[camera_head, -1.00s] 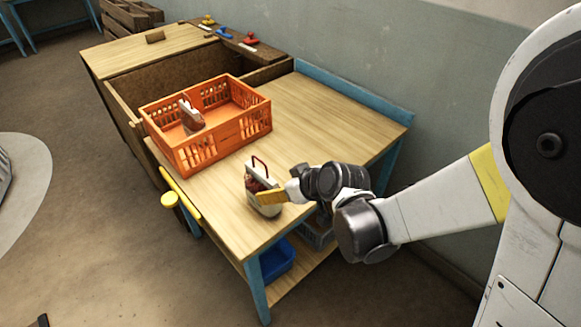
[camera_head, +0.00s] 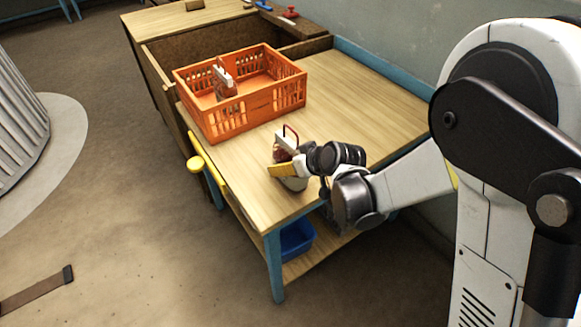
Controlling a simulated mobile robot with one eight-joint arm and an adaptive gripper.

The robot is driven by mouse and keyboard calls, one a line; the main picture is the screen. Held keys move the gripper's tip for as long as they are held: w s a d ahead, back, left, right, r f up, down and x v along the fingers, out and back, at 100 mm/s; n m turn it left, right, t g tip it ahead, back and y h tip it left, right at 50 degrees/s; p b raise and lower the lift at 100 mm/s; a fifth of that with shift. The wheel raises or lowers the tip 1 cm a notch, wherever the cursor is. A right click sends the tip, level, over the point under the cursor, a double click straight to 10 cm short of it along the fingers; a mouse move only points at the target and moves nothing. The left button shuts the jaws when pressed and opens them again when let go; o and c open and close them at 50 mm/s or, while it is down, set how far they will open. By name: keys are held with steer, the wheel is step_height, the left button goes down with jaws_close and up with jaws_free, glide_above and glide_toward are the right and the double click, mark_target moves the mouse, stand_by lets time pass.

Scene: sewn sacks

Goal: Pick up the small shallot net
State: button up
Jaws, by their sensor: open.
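A small net sack (camera_head: 279,152) with reddish contents, a white top band and a dark red handle stands on the wooden table (camera_head: 365,88) near its front corner. I take it to be the shallot net. My gripper (camera_head: 282,170) is at the sack, its yellow finger in front of the sack's lower part. The gripper is open. Its other finger and much of the sack are hidden behind my wrist and finger. A similar sack (camera_head: 224,84) with a white top stands inside the orange crate (camera_head: 243,113).
The orange crate stands behind and left of my gripper, on the table. A brown wooden bin (camera_head: 185,48) adjoins the table at the back. A blue tub (camera_head: 297,238) sits on the lower shelf. The table's right side is clear.

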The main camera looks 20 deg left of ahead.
mark_target(291, 150)
steer(key=shift+r, duration=0.1)
steer(key=c, duration=1.5)
steer(key=shift+r, duration=0.15)
steer(key=shift+c, duration=0.2)
step_height(291, 150, up, 4)
steer(key=p, duration=0.3)
steer(key=shift+r, duration=0.25)
steer(key=w+d+r+p, duration=0.3)
steer(key=d+r, duration=0.3)
steer(key=d, duration=0.5)
steer(key=shift+w+p, duration=0.35)
